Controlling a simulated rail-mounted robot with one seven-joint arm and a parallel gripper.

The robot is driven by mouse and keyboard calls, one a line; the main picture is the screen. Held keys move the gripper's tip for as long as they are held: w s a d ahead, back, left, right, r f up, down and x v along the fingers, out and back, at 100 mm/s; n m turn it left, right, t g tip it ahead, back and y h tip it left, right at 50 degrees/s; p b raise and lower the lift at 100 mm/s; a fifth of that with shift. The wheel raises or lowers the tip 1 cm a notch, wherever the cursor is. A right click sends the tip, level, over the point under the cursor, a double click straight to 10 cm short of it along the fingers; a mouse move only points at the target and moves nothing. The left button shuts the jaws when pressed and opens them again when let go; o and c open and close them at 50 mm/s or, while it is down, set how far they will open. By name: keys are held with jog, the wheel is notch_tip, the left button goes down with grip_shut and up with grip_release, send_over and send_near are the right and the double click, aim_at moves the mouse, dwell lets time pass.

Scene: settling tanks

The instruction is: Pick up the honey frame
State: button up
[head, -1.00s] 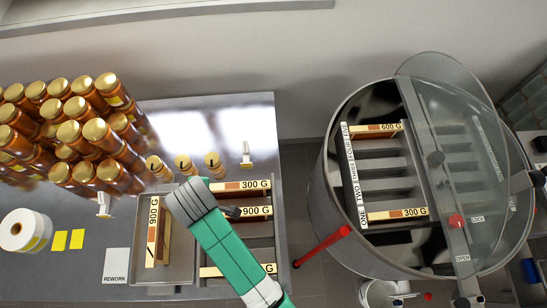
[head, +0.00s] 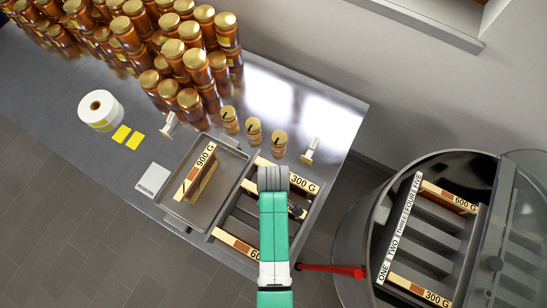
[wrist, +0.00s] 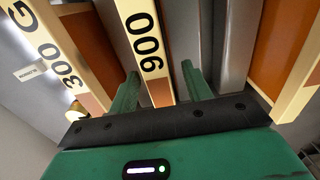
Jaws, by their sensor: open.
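In the wrist view my gripper (wrist: 160,82) is open, with one green finger on each side of the end of a honey frame marked 900 (wrist: 145,45). I cannot tell whether the fingers touch it. A frame marked 300 G (wrist: 48,50) is to its left, and another frame (wrist: 300,85) to its right. In the head view my arm covers most of the middle frame in the holder. The 300 G frame (head: 275,170) and a frame at the near end (head: 234,243) show there. Another 900 G frame (head: 203,163) lies in the grey tray (head: 228,160) alongside.
Stacked honey jars (head: 180,50) and three single jars (head: 254,132) stand on the metal table (head: 315,100). The round extractor (head: 350,235) at right holds a 600 G frame (head: 450,197) and a 300 G frame (head: 420,290) beside numbered slots. A red handle (head: 335,270) juts from it.

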jog(key=shift+f, duration=0.1)
grip_shut()
dwell(1.3)
